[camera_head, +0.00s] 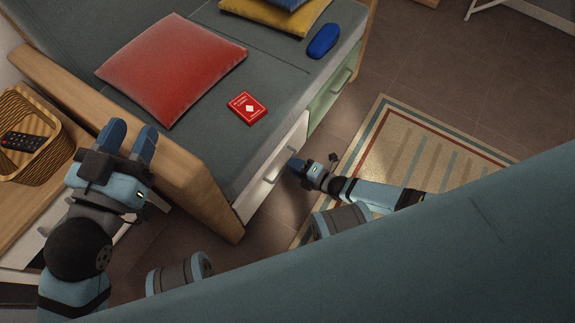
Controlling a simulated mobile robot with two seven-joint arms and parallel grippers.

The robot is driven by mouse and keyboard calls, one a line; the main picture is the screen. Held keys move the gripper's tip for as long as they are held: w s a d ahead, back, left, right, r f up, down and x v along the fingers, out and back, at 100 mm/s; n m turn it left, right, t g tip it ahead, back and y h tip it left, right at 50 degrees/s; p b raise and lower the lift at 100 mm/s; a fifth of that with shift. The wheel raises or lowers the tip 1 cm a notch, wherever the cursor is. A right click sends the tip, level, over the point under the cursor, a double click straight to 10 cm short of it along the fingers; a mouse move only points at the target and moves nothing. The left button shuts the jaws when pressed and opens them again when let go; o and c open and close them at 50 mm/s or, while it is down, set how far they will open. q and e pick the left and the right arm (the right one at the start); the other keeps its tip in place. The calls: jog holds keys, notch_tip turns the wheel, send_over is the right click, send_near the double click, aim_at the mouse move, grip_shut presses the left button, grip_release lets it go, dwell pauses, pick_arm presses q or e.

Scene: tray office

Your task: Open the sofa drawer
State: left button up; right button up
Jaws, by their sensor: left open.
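The sofa (195,60) has a dark grey seat and a wooden armrest at its near end. Low in its front is a white drawer (247,205) with a pale handle (271,174); its front looks flush with the sofa. A green drawer front (323,101) is further along. My right gripper (294,162) is low beside the white front, close to the handle; I cannot tell whether it touches, and its jaws are too small to read.
A red cushion (172,68), red card box (246,108) and blue case (323,41) lie on the seat. A wicker basket (40,165) holding a remote (19,141) stands on a wooden surface at left. A striped rug (405,150) lies on the floor before the sofa.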

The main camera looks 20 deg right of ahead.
jog(key=b+x, duration=0.1)
jog(key=x, duration=0.2)
jog(key=shift+w+a, duration=0.1)
jog(key=shift+w, duration=0.1)
pick_arm(q)
jog(key=shift+w+a+r+m+h, duration=0.2)
jog(key=shift+w+m+h, duration=0.2)
jog(key=shift+m, duration=0.2)
jog(key=shift+s, duration=0.1)
pick_arm(e)
grip_shut()
